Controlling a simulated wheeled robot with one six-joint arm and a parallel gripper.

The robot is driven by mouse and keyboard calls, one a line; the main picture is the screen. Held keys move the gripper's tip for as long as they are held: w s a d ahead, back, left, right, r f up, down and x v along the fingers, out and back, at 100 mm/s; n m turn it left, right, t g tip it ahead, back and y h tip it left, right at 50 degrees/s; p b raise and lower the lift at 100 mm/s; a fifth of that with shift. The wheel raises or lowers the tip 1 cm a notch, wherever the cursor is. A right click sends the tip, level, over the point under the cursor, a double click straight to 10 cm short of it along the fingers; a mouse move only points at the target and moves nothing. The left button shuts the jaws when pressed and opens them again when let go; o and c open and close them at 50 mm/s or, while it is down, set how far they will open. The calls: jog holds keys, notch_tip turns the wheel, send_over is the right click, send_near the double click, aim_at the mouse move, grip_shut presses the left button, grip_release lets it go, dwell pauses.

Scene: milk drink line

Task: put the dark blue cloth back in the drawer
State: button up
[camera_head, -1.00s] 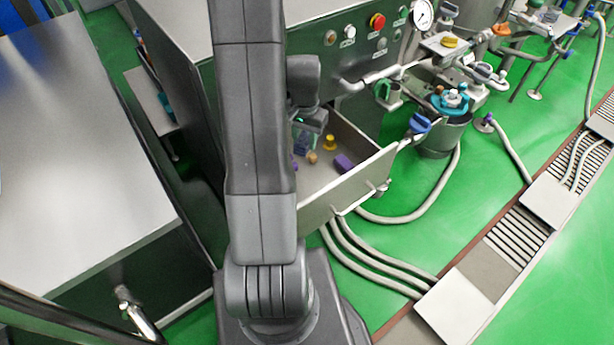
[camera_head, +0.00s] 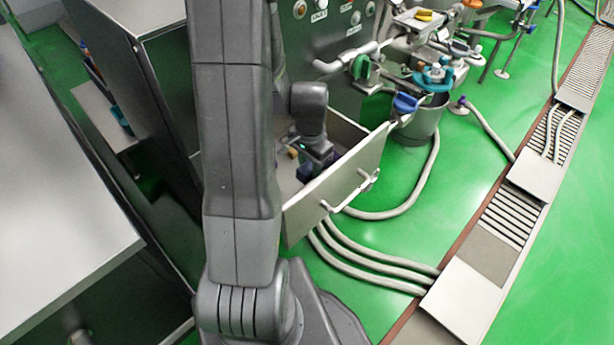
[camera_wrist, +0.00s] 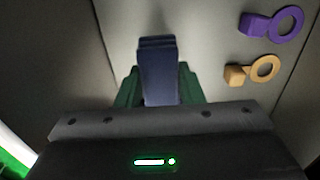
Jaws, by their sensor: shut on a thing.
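The drawer (camera_head: 348,185) is pulled open from the steel cabinet. My gripper (camera_head: 312,168) reaches down inside it in the head view, largely hidden by my arm. In the wrist view my gripper (camera_wrist: 158,88) has its green fingers on either side of the folded dark blue cloth (camera_wrist: 157,60) and is shut on it. The cloth is over the drawer's grey floor (camera_wrist: 205,50); I cannot tell whether it touches it. In the head view the cloth is hard to make out.
In the wrist view a purple ringed piece (camera_wrist: 272,23) and a tan one (camera_wrist: 252,71) lie to the right of the cloth. Hoses (camera_head: 375,270) run on the floor before the drawer. A steel table (camera_head: 60,190) stands at the left.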

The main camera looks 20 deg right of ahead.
aim_at(310, 166)
jog(key=shift+f+b, duration=0.4)
jog(key=shift+f, duration=1.8)
jog(key=shift+f, duration=0.2)
jog(key=o, duration=1)
jog(key=shift+r, duration=0.1)
jog(key=shift+c, duration=0.2)
notch_tip(310, 166, up, 12)
jog(key=p, duration=0.2)
jog(key=shift+r+p, duration=0.15)
jog(key=shift+p, duration=0.15)
